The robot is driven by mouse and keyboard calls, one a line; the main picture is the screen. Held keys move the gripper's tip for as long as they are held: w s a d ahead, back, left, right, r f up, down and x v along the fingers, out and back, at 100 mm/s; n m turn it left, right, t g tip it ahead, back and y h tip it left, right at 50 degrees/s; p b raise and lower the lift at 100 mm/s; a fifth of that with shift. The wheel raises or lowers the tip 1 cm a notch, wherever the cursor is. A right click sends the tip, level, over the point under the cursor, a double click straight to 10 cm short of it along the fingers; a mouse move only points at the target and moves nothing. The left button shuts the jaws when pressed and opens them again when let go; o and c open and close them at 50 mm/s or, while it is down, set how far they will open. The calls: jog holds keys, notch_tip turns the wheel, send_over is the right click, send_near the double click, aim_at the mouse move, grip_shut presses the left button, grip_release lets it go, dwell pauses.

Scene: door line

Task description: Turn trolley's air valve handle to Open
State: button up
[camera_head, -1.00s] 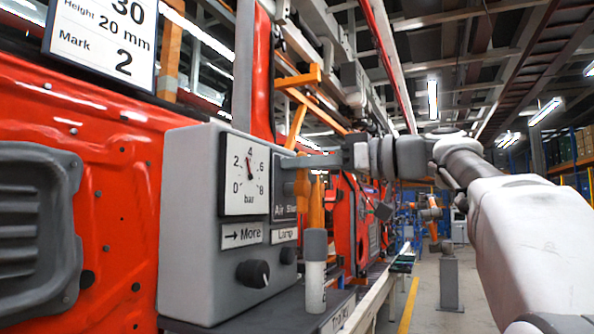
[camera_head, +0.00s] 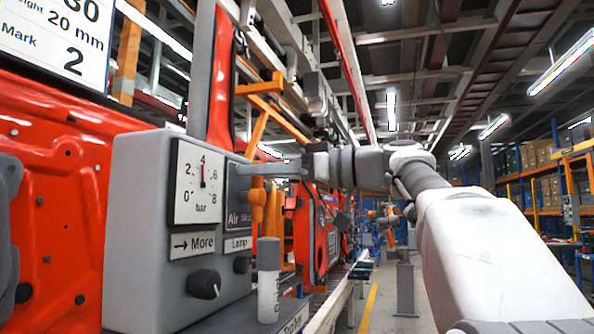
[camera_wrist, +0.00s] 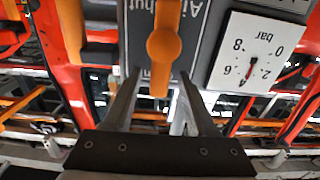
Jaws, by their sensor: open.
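The trolley's grey control box (camera_head: 150,240) stands at left in the head view. Its dark air valve plate (camera_head: 238,208) carries the words "Air Shut", partly covered. The orange valve handle (camera_head: 257,205) sits at this plate. In the wrist view, which shows the lettering upside down, the handle (camera_wrist: 164,45) runs up and down the picture. My gripper (camera_wrist: 159,76) is open, with one finger on each side of the handle's lower end in that view. Contact cannot be told. In the head view my gripper (camera_head: 243,168) reaches in from the right, at the plate's upper part.
A pressure gauge (camera_head: 199,183) beside the plate reads about 4 bar. Red body panels (camera_head: 70,200) stand behind the box. An aisle (camera_head: 385,310) lies open at right.

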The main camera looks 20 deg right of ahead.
jog(key=p+v, duration=0.2)
jog(key=v, duration=1.4)
jog(key=shift+s+d, duration=0.2)
jog(key=shift+d, duration=0.05)
